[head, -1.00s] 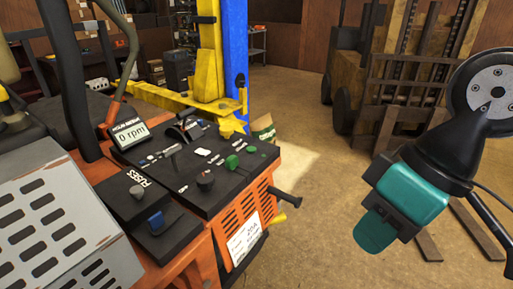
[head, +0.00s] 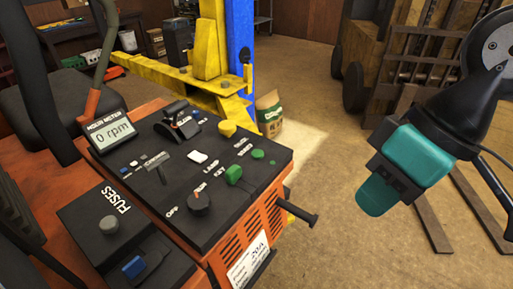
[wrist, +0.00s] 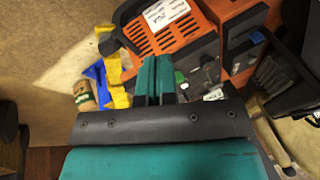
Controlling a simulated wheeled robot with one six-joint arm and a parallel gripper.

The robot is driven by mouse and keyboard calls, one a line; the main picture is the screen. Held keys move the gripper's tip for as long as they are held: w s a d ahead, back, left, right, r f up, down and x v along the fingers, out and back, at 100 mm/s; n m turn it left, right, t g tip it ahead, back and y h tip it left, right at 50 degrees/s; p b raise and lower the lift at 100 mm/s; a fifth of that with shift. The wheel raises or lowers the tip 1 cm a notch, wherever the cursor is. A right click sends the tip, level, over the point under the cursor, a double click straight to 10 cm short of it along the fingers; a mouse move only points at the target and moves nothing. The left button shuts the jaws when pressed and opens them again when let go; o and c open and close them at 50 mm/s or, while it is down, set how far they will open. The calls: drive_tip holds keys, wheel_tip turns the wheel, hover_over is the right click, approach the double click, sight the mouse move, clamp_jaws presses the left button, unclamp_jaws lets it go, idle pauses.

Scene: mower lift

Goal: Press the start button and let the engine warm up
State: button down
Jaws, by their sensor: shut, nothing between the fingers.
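The black control panel (head: 185,185) sits on the orange mower at the left of the head view. The small labels by the green controls are hard to read. My gripper (head: 372,198) is shut and empty, over the floor to the right of the panel and apart from it. In the wrist view my teal fingers (wrist: 155,80) partly cover the panel.
A dark bar (head: 298,213) sticks out from the mower's right side. A forklift (head: 400,70) stands back right. Floor between panel and gripper is clear.

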drive_tip(key=w+a+r+m+t+y+p, duration=0.25)
drive_tip(key=w+a, duration=0.35)
drive_tip(key=w, duration=0.5)
drive_tip(key=m+t+y+p, duration=0.1)
drive_tip(key=m+t+p, duration=0.1)
drive_tip(key=t+p, duration=0.1)
hover_over(260, 152)
wheel_tip(260, 152, down, 2)
drive_tip(key=shift+w+g, duration=0.15)
drive_tip(key=shift+g, duration=0.1)
drive_tip(key=shift+f+b, duration=0.15)
drive_tip(key=shift+b, duration=0.15)
wheel_tip(260, 152, down, 8)
drive_tip(key=b, duration=0.6)
drive_tip(key=shift+f+b, duration=0.25)
drive_tip(key=shift+b, duration=0.1)
drive_tip(key=shift+f+b, duration=0.4)
drive_tip(key=shift+f, duration=0.05)
